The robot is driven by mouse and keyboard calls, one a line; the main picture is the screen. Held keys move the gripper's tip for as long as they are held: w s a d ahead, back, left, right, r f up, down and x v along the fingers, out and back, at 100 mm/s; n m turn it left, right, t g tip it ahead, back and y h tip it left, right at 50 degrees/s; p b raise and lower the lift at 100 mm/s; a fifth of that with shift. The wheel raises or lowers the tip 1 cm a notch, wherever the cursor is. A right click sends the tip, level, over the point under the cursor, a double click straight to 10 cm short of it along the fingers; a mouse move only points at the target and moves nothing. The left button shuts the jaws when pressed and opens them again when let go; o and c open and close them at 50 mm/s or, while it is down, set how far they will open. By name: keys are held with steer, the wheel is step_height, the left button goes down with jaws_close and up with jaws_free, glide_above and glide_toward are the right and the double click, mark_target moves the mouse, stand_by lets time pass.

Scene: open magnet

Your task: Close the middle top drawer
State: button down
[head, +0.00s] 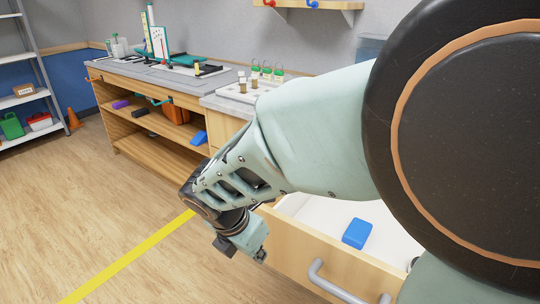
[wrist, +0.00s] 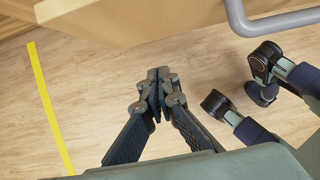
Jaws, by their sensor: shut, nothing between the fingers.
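A light wood drawer (head: 290,237) stands pulled out at the lower right of the head view, with its pale inside showing. A blue block-like item (head: 357,233) lies in it. The grey bar handle (head: 340,287) is on its front. My gripper (head: 236,247) is just left of the drawer front, pointing down and holding nothing. In the wrist view my gripper (wrist: 157,92) has its fingers together above the floor. The drawer front (wrist: 130,18) and handle (wrist: 268,22) run along the top of that view, apart from the fingers. My arm hides part of the drawer and cabinet.
A wooden bench (head: 150,110) with open shelves stands beyond, with a rack of green-capped items (head: 265,72) on the counter. A yellow floor line (head: 125,262) crosses the clear floor at left. An orange cone (head: 74,120) and a metal shelf (head: 38,75) stand farther left.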

mark_target(274, 251)
steer(key=w+d+f, duration=0.1)
steer(key=w+d+f+b, duration=0.1)
steer(key=w+f, duration=0.1)
steer(key=w+d+f+b, duration=0.1)
steer(key=w+f, duration=0.1)
steer(key=shift+w+d+f, duration=0.1)
steer(key=shift+d+f, duration=0.1)
steer(key=shift+d, duration=0.05)
steer(key=shift+w+d, duration=0.1)
